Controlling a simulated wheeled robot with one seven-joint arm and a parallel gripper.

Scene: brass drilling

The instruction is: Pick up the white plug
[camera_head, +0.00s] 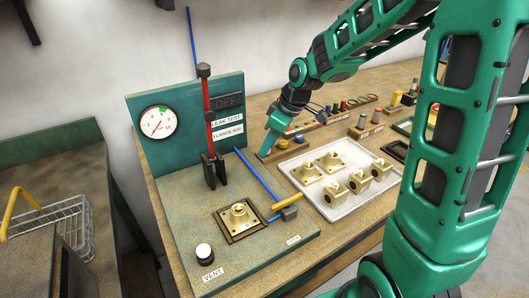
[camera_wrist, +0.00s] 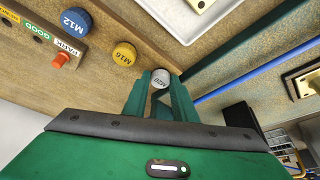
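The white plug (camera_wrist: 160,78), marked M20, shows in the wrist view between the tips of my gripper's two green fingers (camera_wrist: 160,85). It is in line with a yellow M16 plug (camera_wrist: 124,53) and a blue M12 plug (camera_wrist: 76,22) and looks seated in the same wooden rack. The fingers flank it closely, and I cannot tell whether they press on it. In the head view my gripper (camera_head: 266,150) points down at the left end of the wooden rack (camera_head: 296,138), and the white plug is hidden there.
A white tray (camera_head: 341,215) with several brass parts is in front of the rack. The leak test panel (camera_head: 170,132) with a gauge and red lever stands left. A blue bar (camera_head: 258,172) runs between panel and tray. Other racks (camera_head: 365,131) stand to the right.

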